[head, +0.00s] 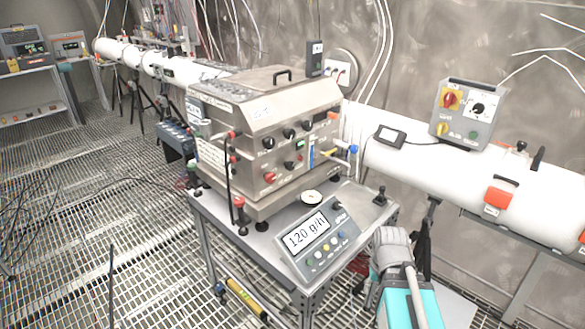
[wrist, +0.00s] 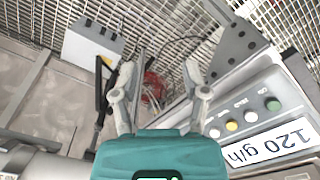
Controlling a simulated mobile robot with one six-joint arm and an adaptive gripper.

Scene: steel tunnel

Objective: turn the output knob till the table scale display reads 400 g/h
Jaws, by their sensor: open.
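The table scale (head: 303,262) is a grey sloped console on the steel table. Its display (head: 306,233) reads 120 g/h. A small dark knob (head: 336,206) sits above the display's right end; its label is too small to read, so I cannot confirm it is the output knob. In the wrist view, the scale's display (wrist: 270,147) shows tilted at lower right, with coloured buttons beside it. My gripper (wrist: 160,72) is open and empty, its two grey fingers apart and left of the console. In the head view, my teal and grey arm end is right of the console; the fingertips cannot be made out.
A steel cabinet (head: 265,115) with knobs and cables stands behind the scale. A black joystick-like lever (head: 380,195) rises at the table's right corner. A white pipe (head: 430,170) runs behind, with a grey switch box (head: 467,115) on it. Grating floor lies left.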

